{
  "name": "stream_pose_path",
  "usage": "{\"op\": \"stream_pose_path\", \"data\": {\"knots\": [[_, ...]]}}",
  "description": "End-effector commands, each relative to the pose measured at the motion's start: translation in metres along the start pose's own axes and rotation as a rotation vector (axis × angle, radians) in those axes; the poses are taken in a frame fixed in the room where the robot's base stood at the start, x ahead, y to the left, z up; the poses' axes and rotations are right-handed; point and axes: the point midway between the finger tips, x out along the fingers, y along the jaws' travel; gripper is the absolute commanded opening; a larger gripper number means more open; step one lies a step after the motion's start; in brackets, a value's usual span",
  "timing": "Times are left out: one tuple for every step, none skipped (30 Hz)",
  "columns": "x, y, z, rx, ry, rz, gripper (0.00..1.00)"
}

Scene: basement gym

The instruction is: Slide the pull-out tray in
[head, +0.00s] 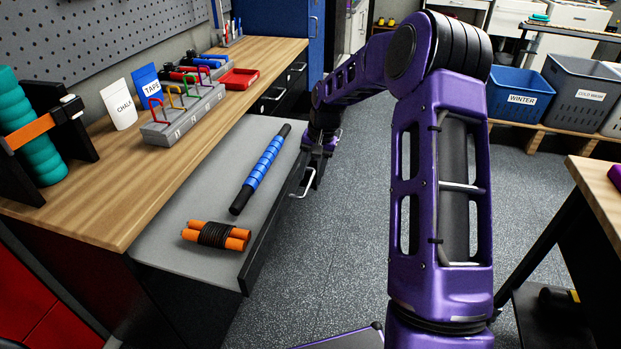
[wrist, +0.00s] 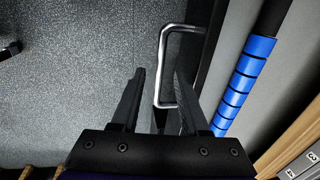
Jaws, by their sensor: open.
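The pull-out tray (head: 203,208) is a grey-topped shelf that sticks out from under the wooden workbench top. A silver bar handle (head: 304,182) is on its dark front edge, and it also shows in the wrist view (wrist: 163,65). A blue and black massage stick (head: 262,169) and orange cylinders wrapped in black cord (head: 216,235) lie on the tray. My gripper (head: 313,178) is at the tray's front edge by the handle. In the wrist view my gripper (wrist: 160,85) is open, with the near part of the handle between its fingers. Contact with the handle cannot be told.
The wooden bench top (head: 150,190) holds a grey numbered block with coloured hooks (head: 184,118), two pouches, a red tray (head: 239,78) and a teal roller (head: 32,130). Speckled floor is clear in front of the tray. Another table stands at the right.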

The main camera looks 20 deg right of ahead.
Motion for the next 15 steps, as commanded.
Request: {"op": "stream_pose_path", "data": {"knots": [[0.0059,-0.0001,0.0004,0.000,-0.002,0.000,0.45],[0.0078,-0.0001,0.0004,0.000,-0.001,0.000,0.45],[0.0097,-0.0001,0.0004,0.000,-0.001,0.000,0.45],[0.0107,-0.0001,0.0004,0.000,-0.001,0.000,0.45],[0.0114,-0.0001,0.0003,0.000,-0.001,0.000,0.45],[0.0120,-0.0001,0.0003,0.000,0.000,0.000,0.45],[0.0122,-0.0001,0.0003,0.000,0.000,0.000,0.45],[0.0123,-0.0002,0.0002,0.000,0.000,0.000,0.45],[0.0122,-0.0002,0.0002,0.000,0.000,0.000,0.45],[0.0122,-0.0002,0.0002,0.000,0.000,0.000,0.45],[0.0121,-0.0002,0.0002,0.000,0.000,0.000,0.45],[0.0121,-0.0001,0.0002,0.000,0.000,0.000,0.45],[0.0121,-0.0001,0.0002,0.000,0.000,0.000,0.45],[0.0121,-0.0001,0.0002,0.000,0.000,0.000,0.39],[0.0120,-0.0001,0.0001,0.000,0.000,0.000,0.32]]}}
